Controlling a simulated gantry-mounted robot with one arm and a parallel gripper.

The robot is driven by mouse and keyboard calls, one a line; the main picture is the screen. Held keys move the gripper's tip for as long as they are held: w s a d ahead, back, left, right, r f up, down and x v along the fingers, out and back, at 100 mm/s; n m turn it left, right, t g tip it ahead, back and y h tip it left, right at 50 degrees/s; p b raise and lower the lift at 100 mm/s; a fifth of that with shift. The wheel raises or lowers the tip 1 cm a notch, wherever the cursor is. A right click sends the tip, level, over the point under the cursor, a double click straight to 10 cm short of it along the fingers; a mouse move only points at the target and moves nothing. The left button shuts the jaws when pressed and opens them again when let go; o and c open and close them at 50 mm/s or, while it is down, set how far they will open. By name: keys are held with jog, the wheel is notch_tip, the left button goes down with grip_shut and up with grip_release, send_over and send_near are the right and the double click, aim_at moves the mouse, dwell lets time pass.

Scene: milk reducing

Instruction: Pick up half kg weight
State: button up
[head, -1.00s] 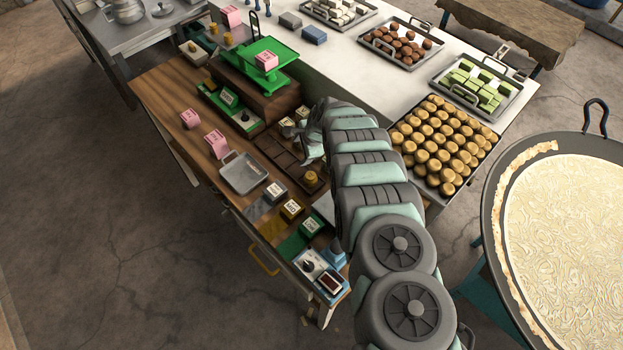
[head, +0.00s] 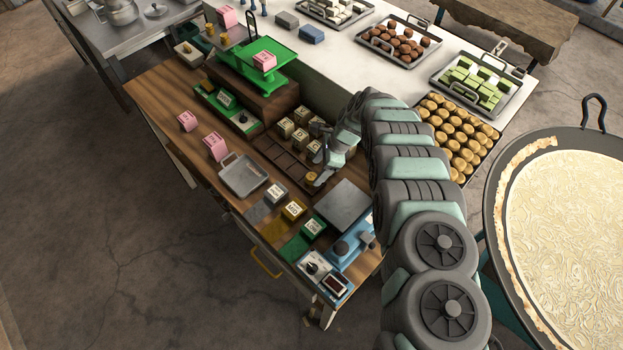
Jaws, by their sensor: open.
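A dark compartment tray (head: 272,151) on the wooden table holds several tan labelled cubes (head: 285,127) at its back. A small brass weight (head: 311,178) stands near its front right end. The labels are too small to read, so I cannot tell which piece is the half kg weight. My gripper (head: 322,160) is open and hangs over the right part of the tray, just behind the brass weight and beside the cubes. It holds nothing that I can see. My arm and gripper hide part of the tray's right side.
A green balance scale (head: 262,60) with a pink box stands behind the tray. A blue scale (head: 349,246) with a grey plate is at the right front. A metal tray (head: 243,175) lies left.

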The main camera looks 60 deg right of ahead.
aim_at(312, 176)
jog(key=shift+x, duration=1.6)
jog(key=shift+b+x, duration=0.6)
jog(key=shift+x, duration=0.6)
grip_shut()
